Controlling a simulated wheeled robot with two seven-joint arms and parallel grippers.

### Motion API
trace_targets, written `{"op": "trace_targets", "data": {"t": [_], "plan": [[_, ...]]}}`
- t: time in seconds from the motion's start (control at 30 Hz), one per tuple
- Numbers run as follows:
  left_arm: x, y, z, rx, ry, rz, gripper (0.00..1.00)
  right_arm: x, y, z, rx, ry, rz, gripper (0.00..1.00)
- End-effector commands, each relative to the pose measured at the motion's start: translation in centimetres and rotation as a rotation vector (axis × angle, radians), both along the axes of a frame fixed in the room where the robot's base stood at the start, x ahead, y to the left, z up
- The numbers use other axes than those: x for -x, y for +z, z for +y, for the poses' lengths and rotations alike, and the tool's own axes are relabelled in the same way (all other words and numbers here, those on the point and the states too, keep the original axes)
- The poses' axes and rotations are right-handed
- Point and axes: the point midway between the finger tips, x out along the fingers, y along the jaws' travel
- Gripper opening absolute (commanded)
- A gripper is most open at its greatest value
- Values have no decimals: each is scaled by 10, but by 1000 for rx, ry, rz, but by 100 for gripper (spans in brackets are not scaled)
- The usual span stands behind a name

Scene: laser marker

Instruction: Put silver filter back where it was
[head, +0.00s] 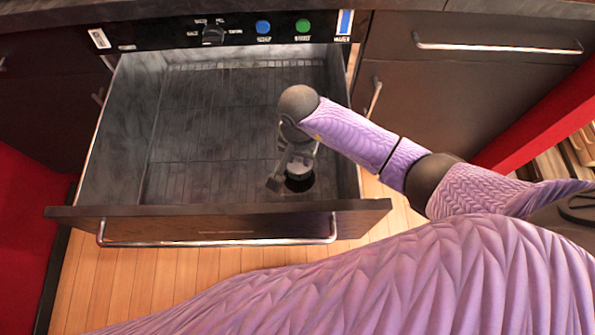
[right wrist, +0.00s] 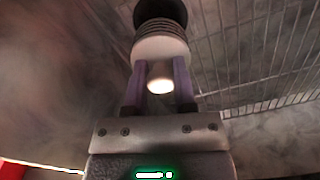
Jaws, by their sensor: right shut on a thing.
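My right gripper (head: 287,160) reaches down into the open drawer, near its right front corner. The silver filter (right wrist: 160,48), a pale round piece with a ridged band, is between its fingers (right wrist: 159,80) in the right wrist view, and the gripper is shut on it. In the head view the filter (head: 299,166) shows as a small grey piece beside the gripper. A dark round opening (head: 300,185) lies in the drawer floor just below it. In the right wrist view the filter's far end overlaps the dark round opening (right wrist: 160,10); I cannot tell whether it is inserted. My left gripper is not in view.
The grey drawer (head: 205,130) is pulled out, with its front panel (head: 225,213) and handle nearest me. The drawer's right wall is close to the gripper. A black control panel (head: 235,33) with a knob and blue and green buttons sits behind. The drawer's left side is empty.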

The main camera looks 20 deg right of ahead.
Motion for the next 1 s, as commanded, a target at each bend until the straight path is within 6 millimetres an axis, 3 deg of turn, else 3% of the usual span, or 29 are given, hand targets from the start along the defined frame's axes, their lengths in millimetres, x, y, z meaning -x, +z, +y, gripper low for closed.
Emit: {"op": "trace_targets", "data": {"t": [0.03,0.3,0.63,0.67,0.8,1.0], "plan": [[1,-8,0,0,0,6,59,1,-13,0,-1,-2,4,0],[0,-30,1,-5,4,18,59,1,-56,1,-1,0,4,0],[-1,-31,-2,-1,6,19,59,0,-56,0,1,1,-1,0],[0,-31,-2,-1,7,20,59,0,-56,0,0,1,0,35],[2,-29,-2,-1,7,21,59,0,-55,0,-1,1,-1,65],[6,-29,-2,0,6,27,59,0,-55,0,-1,2,-1,68]]}}
